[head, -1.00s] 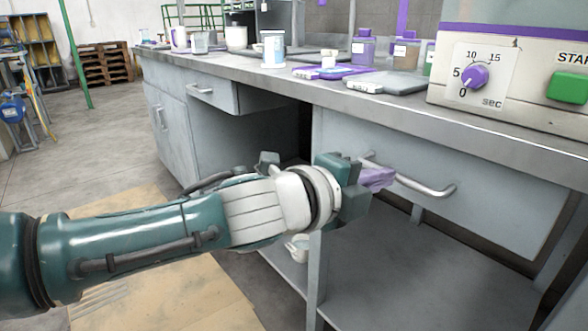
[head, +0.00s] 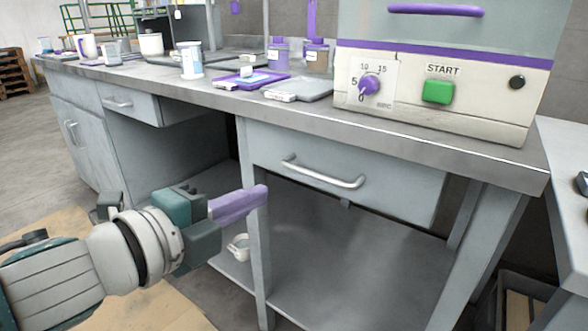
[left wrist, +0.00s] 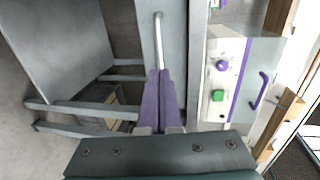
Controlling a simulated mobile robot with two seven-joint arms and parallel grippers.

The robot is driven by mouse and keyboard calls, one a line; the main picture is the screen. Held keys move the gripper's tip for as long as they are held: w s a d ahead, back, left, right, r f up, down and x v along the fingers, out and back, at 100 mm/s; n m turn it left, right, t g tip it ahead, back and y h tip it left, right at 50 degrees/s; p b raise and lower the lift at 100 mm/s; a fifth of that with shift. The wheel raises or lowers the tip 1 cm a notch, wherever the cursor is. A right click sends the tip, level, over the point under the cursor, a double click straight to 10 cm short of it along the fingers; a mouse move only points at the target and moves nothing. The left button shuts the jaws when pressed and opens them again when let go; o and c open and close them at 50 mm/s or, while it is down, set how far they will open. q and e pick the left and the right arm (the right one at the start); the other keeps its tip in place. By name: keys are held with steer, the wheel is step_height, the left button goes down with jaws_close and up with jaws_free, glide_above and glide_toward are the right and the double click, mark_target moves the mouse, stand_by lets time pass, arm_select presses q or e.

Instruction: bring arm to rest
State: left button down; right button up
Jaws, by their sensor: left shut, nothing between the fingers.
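My left gripper (head: 240,203) is at the lower left in the head view, its purple fingers closed together with nothing between them. It is in front of the bench, left of and below the drawer handle (head: 322,172), and apart from it in the head view. In the left wrist view the closed purple fingers (left wrist: 160,100) point toward the drawer and its handle (left wrist: 158,40). The drawer (head: 400,185) looks shut. My right gripper is in neither view.
The grey bench (head: 210,92) holds a machine with a green start button (head: 438,92) and purple knob (head: 369,84), a white jar (head: 191,60), purple-capped bottles (head: 278,53) and a purple tray (head: 249,80). A white cup (head: 239,247) stands on the lower shelf (head: 350,270). A side table (head: 570,150) is at right.

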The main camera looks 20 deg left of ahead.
arm_select(q)
steer(key=s+a+r+n+g+y+p, duration=0.1)
steer(key=s+r+n+g+y+p, duration=0.2)
steer(key=s+r+n+g+p, duration=0.6)
steer(key=s+a+r+n+g+y+p, duration=0.2)
steer(key=s+r+n+p, duration=0.9)
steer(key=s+r+p, duration=0.6)
step_height(320, 180, up, 33)
steer(key=p, duration=3.8)
steer(key=shift+d+f, duration=0.1)
